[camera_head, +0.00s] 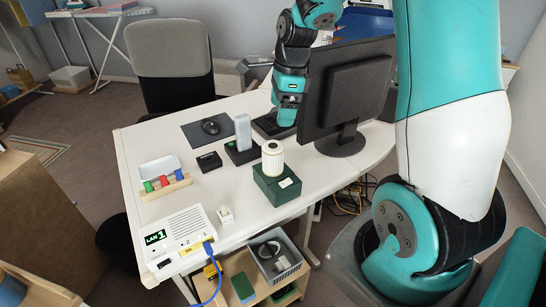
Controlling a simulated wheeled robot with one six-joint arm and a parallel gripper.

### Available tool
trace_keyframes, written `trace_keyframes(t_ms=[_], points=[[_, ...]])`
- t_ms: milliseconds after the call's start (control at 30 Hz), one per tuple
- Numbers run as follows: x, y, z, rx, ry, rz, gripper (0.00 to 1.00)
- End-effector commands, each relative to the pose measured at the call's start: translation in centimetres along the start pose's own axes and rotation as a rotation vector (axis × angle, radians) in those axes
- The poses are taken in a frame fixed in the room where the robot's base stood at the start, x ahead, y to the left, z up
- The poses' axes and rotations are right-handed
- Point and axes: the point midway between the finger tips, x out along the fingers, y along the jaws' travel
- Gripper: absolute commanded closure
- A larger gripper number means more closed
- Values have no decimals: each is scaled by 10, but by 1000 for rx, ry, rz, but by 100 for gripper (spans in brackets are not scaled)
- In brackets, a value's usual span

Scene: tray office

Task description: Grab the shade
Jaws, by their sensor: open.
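A cream ribbed cylinder (272,157), which looks like the shade, stands upright on a dark green box (276,184) near the middle of the desk. My gripper (286,117) is behind and slightly right of it, low over the dark keyboard (268,126) and left of the monitor. It points down and is open, apart from the shade. The gap between its fingers is small and hard to see in this view.
A black monitor (345,90) stands close to my gripper's right. A grey upright block (243,132) on a black base stands left of the shade. A white router box (182,238) sits at the front left. Bare white desk (235,192) lies left of the green box.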

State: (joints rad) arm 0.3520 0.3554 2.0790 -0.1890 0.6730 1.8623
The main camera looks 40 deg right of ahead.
Motion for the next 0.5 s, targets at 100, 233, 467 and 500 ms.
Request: trace_keyframes(t_ms=[100, 233, 467, 500], points=[[30, 2, 0, -3, 2, 8, 11], [59, 2, 1, -5, 1, 7, 11], [92, 1, 1, -7, 0, 3, 11], [94, 1, 1, -7, 0, 3, 11]])
